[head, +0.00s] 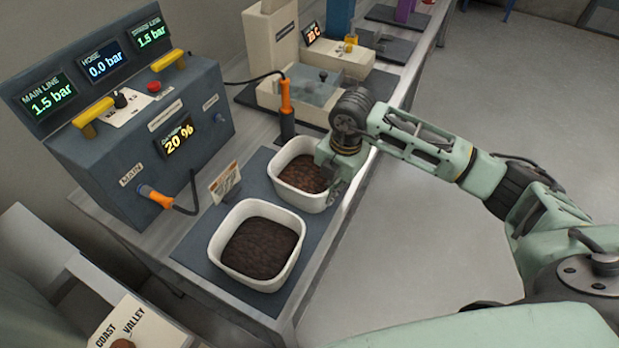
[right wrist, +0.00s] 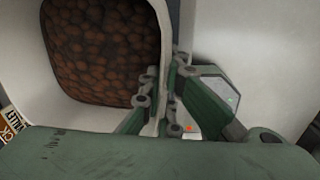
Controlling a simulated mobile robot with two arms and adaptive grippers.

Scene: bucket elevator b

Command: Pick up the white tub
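Two white tubs with dark brown granular contents stand on a dark mat (head: 200,235) on the bench. The near tub (head: 216,240) is fully visible. My right gripper (head: 333,185) is at the right wall of the far tub (head: 292,191). In the right wrist view, the gripper's fingers (right wrist: 162,95) straddle the far tub's wall (right wrist: 40,72), one inside and one outside. They look closed on the wall with little gap. The far tub looks level and at the mat; I cannot tell if it touches. My left gripper is not in view.
A pressure panel (head: 140,115) with displays, yellow handles and an orange connector (head: 155,196) stands left of the mat. A small sign (head: 225,182) stands by the tubs. An orange-handled tool (head: 286,105) stands behind them. Floor right of the bench is clear.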

